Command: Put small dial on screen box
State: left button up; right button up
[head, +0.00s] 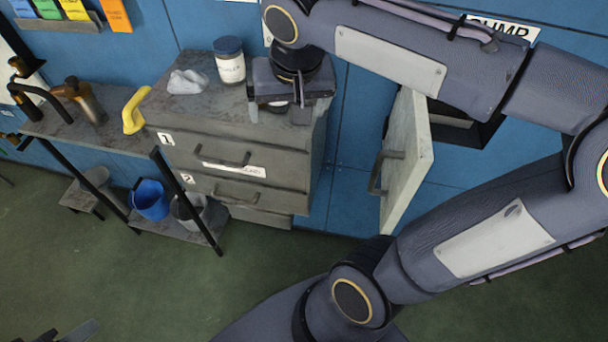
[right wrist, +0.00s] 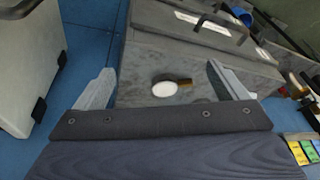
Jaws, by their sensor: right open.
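A small white round dial with a short brown stem (right wrist: 165,88) lies on the grey cabinet top. It lies between and beyond my right fingertips in the right wrist view. My right gripper (right wrist: 160,85) is open and empty, with one finger on either side of the dial. In the head view the right gripper (head: 277,115) points down over the right end of the cabinet top, and the dial is partly hidden beneath it. A grey finger-like piece at the bottom left edge seems to be my left gripper (head: 75,332); its opening cannot be made out. I cannot identify a screen box.
The grey drawer cabinet (head: 230,150) carries a white jar with a blue lid (head: 230,62) and a crumpled pale cloth (head: 188,82). An open door (head: 408,160) stands to the right. A blue bucket (head: 150,199) sits on a low shelf.

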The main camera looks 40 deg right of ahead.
jog(key=s+a+f+n+t+y, duration=0.2)
jog(key=s+a+f+n+y, duration=0.1)
jog(key=s+f, duration=0.6)
jog(key=shift+s+a+f+n+y, duration=0.3)
jog(key=shift+s+a+f+y, duration=0.15)
jog(key=shift+s+y, duration=0.4)
jog(key=shift+s, duration=0.1)
